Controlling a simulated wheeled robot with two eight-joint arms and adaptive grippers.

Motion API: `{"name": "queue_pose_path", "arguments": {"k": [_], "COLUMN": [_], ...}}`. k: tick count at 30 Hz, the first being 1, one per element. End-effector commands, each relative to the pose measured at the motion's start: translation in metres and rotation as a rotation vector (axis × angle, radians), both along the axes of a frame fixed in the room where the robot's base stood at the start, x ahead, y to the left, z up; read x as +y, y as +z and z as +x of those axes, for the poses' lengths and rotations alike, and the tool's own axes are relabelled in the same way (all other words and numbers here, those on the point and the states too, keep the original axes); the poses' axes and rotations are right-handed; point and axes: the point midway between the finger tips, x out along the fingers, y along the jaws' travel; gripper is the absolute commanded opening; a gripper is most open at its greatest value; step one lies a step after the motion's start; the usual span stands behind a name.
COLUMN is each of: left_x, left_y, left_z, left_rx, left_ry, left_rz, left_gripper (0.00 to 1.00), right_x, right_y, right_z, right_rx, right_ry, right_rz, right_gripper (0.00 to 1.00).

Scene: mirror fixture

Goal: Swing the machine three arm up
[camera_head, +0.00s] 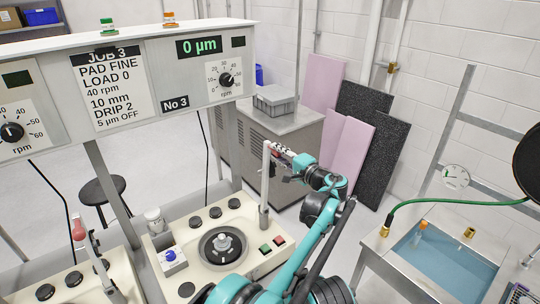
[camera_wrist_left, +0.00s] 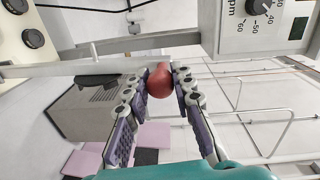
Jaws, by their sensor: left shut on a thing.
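Machine three, labelled No 3, has a cream top (camera_head: 205,222) with a dark round plate (camera_head: 222,246) and several black knobs. Its pale swing arm (camera_head: 265,185) stands close to upright at the top's right rear side. My left gripper (camera_head: 277,153) is at the upper end of this arm. In the left wrist view, the gripper's fingers (camera_wrist_left: 160,82) are shut on the arm's red ball handle (camera_wrist_left: 160,77), one finger on each side. The pale arm bar (camera_wrist_left: 85,69) runs off to the left there. My right gripper is not in view.
The overhead panel (camera_head: 150,75) reads 0 µm and JOB 3. A grey cabinet (camera_head: 285,140) stands behind the gripper, with pink and black slabs leaning beyond it. A sink (camera_head: 440,265) with a green hose is at right. Another red-handled arm (camera_head: 90,255) is at left.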

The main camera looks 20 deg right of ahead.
Motion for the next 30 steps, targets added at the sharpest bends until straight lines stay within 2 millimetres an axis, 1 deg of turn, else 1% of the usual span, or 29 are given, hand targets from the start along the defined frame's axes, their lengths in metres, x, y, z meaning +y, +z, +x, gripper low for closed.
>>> {"name": "queue_pose_path", "arguments": {"k": [6, 17, 18, 20, 30], "left_x": [-0.0072, -0.0089, -0.0090, -0.0087, -0.0075], "left_y": [-0.0008, -0.0008, -0.0008, -0.0008, 0.0010], "left_z": [0.0025, 0.0027, 0.0026, 0.0026, 0.0026], "left_rx": [0.010, 0.010, 0.010, 0.011, 0.011], "left_ry": [-0.002, -0.005, -0.006, -0.005, -0.001], "left_rz": [0.030, 0.034, 0.034, 0.033, 0.032], "left_gripper": [0.00, 0.00, 0.29, 0.45, 0.46], "right_x": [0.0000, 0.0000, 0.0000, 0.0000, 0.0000], "right_y": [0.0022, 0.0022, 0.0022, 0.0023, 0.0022], "right_z": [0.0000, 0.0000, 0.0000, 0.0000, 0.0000], "right_rx": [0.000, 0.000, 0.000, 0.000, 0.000], "right_ry": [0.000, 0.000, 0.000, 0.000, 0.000], "right_rz": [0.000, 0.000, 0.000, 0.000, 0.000], "right_gripper": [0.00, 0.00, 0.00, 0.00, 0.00]}}
